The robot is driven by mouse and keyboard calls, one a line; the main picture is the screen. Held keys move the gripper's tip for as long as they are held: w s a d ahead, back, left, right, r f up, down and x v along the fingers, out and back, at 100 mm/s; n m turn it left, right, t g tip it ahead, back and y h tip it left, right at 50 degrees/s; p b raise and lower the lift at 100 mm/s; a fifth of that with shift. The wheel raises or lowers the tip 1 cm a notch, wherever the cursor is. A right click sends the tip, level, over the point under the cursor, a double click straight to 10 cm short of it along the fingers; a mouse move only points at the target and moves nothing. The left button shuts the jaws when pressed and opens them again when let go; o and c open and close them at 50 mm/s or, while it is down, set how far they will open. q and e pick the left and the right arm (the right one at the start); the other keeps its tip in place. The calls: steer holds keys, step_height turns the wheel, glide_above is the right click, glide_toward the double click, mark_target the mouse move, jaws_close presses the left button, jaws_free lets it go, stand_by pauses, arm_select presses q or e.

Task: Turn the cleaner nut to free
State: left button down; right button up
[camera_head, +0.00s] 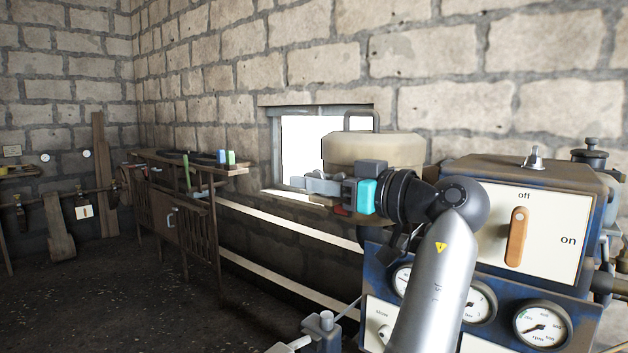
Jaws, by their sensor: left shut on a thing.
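My left gripper (306,185) reaches leftward in front of a beige rounded tank (374,148). Its fingers are shut on a small grey thing at their tips, beside the lower edge of the bright window. The thing is too small and too covered by the fingers to make out its shape. I cannot tell for sure which part is the cleaner nut. A small metal stud or nut (533,157) stands upright on top of the blue control box (480,170), well to the right of the gripper and apart from it. My right gripper is out of view.
The control box has an orange on/off lever (517,237) and several gauges (541,323) on its lower panel. A wooden bench (185,165) with green and blue items stands along the wall at left. The floor (110,290) at lower left is clear.

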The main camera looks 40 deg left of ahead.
arm_select(q)
steer(key=c, duration=0.9)
jaws_free()
steer(key=shift+c, duration=0.2)
